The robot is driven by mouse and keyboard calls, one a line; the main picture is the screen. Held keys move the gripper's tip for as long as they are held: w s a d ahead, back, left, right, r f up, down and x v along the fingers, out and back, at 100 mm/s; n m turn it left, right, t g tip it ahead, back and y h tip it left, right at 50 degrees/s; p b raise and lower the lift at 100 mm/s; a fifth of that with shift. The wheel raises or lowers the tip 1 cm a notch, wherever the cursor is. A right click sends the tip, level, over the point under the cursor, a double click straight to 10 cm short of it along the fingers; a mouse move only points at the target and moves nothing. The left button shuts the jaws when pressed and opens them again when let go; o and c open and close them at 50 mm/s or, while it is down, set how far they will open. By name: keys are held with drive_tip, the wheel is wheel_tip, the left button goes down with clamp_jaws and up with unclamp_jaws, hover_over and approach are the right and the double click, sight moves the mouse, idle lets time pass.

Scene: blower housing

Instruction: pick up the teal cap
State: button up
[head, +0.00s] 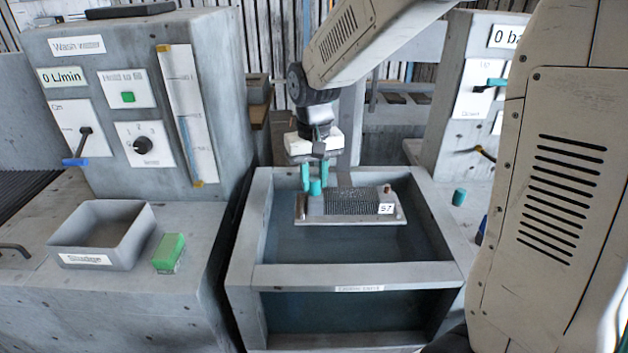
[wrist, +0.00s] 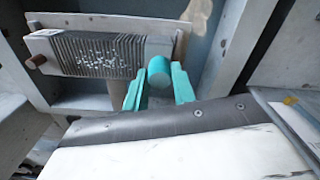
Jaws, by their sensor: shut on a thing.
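The teal cap (head: 315,187) is a small teal cylinder at the left end of a finned grey block (head: 352,203) labelled 57. My gripper (head: 314,178) points down with teal fingers and is shut on the cap. In the wrist view the cap (wrist: 159,72) sits between the two fingers of my gripper (wrist: 159,88), at the right end of the finned block (wrist: 100,55). I cannot tell whether the cap still touches the block. A brown knob (wrist: 37,61) is on the block's other end.
The block is over a grey tank (head: 255,225) with dark water and a front crossbar. Another teal cylinder (head: 459,197) stands on the right ledge. A grey tray (head: 102,236) and a green block (head: 169,252) sit on the left counter, below a control panel (head: 130,100).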

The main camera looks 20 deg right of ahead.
sight(315, 180)
wheel_tip(315, 180, up, 4)
drive_tip(key=shift+s+f, duration=0.15)
drive_tip(key=shift+f, duration=0.05)
drive_tip(key=s+d, duration=0.2)
drive_tip(key=s, duration=0.5)
drive_tip(key=s+d+r, duration=0.1)
drive_tip(key=s+d, duration=0.2)
drive_tip(key=s, duration=0.5)
drive_tip(key=shift+r, duration=0.1)
